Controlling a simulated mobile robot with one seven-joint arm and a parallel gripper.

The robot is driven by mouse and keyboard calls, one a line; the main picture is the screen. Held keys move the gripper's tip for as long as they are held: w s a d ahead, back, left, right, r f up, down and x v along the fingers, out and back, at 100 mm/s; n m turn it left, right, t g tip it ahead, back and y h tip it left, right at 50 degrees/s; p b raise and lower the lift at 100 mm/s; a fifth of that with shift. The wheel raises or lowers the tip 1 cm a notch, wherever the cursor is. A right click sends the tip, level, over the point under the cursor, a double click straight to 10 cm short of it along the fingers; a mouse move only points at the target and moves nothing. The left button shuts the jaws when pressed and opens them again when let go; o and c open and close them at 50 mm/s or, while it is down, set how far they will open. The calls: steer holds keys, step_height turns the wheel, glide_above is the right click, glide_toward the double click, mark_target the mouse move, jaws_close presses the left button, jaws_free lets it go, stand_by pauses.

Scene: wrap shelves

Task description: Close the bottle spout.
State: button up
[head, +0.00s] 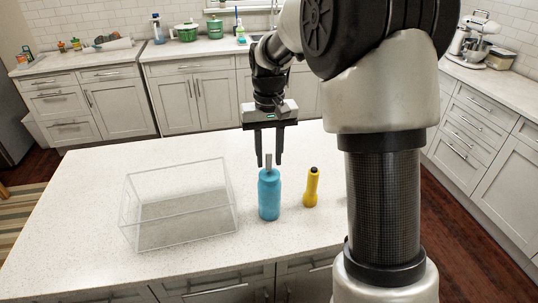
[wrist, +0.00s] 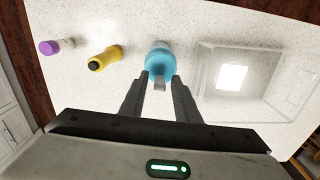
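A blue bottle (head: 269,195) stands upright on the white island counter. A grey spout (head: 268,162) sticks up from its top. In the wrist view the bottle (wrist: 159,62) is at top centre, with the grey spout (wrist: 159,84) between my fingertips. My gripper (head: 269,163) points down over the bottle with its two fingers apart, one on either side of the spout. My gripper also shows in the wrist view (wrist: 161,80). I cannot tell whether a finger touches the spout.
A clear open box (head: 180,207) stands on the counter left of the bottle. A purple-and-white object (wrist: 57,46) shows in the wrist view beyond the flashlight. The counter (head: 85,190) left of the box is clear.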

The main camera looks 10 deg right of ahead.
jaws_close()
steer(key=shift+b, duration=0.3)
steer(key=t+b, duration=0.1)
steer(key=b, duration=0.2)
steer(key=shift+s+f, duration=0.3)
steer(key=shift+f, duration=0.1)
steer(key=t+b, duration=0.1)
steer(key=b, duration=0.3)
steer(key=s+f+t+b, duration=0.1)
steer(key=t+b, duration=0.1)
steer(key=b, duration=0.2)
steer(key=shift+s+t+b, duration=0.25)
steer(key=shift+t+b, duration=0.05)
steer(key=t+b, duration=0.1)
steer(key=b, duration=0.2)
steer(key=s+t+b, duration=0.1)
steer(key=t+b, duration=0.1)
steer(key=b, duration=0.2)
steer(key=shift+f, duration=0.35)
steer(key=t+b, duration=0.1)
steer(key=b, duration=0.3)
steer(key=shift+s, duration=0.2)
steer(key=shift+t, duration=0.3)
steer(key=shift+r, duration=0.1)
